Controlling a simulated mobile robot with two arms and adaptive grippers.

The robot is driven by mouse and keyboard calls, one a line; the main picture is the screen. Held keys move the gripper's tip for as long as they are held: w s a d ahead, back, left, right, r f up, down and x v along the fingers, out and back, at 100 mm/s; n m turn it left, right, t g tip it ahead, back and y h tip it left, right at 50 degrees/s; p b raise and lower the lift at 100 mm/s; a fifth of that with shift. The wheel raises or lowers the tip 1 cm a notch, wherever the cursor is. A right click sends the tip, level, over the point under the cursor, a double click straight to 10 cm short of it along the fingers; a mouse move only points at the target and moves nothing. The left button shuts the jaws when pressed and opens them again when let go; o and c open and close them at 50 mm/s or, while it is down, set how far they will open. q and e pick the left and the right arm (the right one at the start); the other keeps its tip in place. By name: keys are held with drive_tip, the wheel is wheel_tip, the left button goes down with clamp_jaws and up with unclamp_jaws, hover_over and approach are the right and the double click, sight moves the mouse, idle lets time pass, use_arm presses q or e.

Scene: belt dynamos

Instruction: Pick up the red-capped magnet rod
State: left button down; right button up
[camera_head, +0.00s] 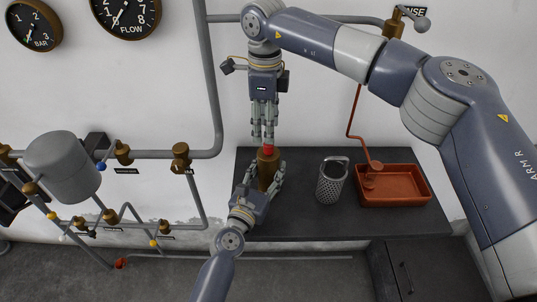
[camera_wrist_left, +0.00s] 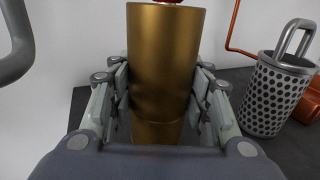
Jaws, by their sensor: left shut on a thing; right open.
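A red cap (camera_head: 268,149) shows at the top of a brass cylinder (camera_head: 268,167) above the dark bench. A sliver of the red cap (camera_wrist_left: 168,2) also shows at the top edge of the left wrist view, above the brass cylinder (camera_wrist_left: 163,60). The rod below the cap is hidden. My left gripper (camera_head: 262,180) is shut on the brass cylinder, with fingers on both sides. My right gripper (camera_head: 265,138) points down from above and is open, its fingertips at or just above the red cap. I cannot tell whether they touch it.
A perforated metal basket (camera_head: 330,183) with a handle stands to the right of the cylinder. A red tray (camera_head: 410,200) with a red pipe above it is further right. Pipes and brass valves (camera_head: 180,158) line the wall at left. The bench front (camera_head: 310,225) is clear.

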use_arm(q)
drive_tip(key=shift+f, duration=0.2)
use_arm(e)
drive_tip(key=f, duration=0.5)
drive_tip(key=shift+s+d, duration=0.3)
drive_tip(key=shift+s, duration=0.05)
clamp_jaws()
wheel_tip(320, 180, up, 18)
drive_tip(key=shift+r, duration=0.15)
drive_tip(key=shift+r, duration=2.15)
